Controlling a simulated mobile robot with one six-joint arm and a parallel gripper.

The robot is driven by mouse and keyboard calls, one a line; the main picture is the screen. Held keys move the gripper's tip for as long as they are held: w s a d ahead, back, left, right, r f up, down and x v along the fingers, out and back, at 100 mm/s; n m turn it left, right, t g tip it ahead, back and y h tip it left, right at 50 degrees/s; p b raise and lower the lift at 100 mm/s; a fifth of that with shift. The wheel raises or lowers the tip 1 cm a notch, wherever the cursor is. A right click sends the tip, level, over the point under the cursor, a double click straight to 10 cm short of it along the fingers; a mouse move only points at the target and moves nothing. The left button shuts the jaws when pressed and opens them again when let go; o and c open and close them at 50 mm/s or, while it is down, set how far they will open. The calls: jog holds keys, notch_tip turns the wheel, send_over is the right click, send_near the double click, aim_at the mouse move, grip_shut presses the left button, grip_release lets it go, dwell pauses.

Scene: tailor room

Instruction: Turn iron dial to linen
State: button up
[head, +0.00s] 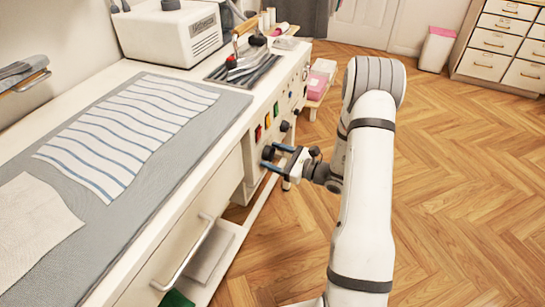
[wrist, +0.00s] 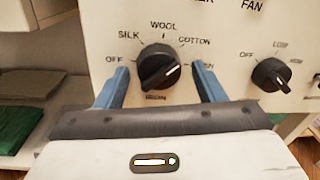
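The iron dial, a round black knob (wrist: 157,68), is on the cream front panel in the wrist view. My gripper (wrist: 159,72) is open, with one blue finger on each side of the knob and a small gap on both sides. The right finger covers part of the panel. In the head view, my gripper (head: 279,158) reaches the bench front, at a dark knob (head: 267,152).
A second black dial (wrist: 270,75), under FAN, sits close right of my right finger. Coloured switches (head: 267,120) and other knobs line the bench front. Striped cloth (head: 125,130) lies on the grey mat (head: 225,115). The wooden floor (head: 460,200) at right is clear.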

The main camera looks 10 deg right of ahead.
jog(key=c, duration=0.9)
jog(key=shift+a, duration=0.2)
jog(key=shift+d, duration=0.15)
jog(key=shift+m+p, duration=0.3)
jog(key=m+p, duration=0.4)
jog(key=m, duration=0.1)
jog(key=shift+s+d+r+m+p, duration=0.1)
jog(key=shift+r+m+p, duration=0.1)
jog(key=shift+m+p, duration=0.1)
jog(key=shift+m+g+p, duration=0.3)
jog(key=shift+m+p, duration=0.45)
jog(key=shift+m, duration=0.45)
jog(key=shift+f, duration=0.1)
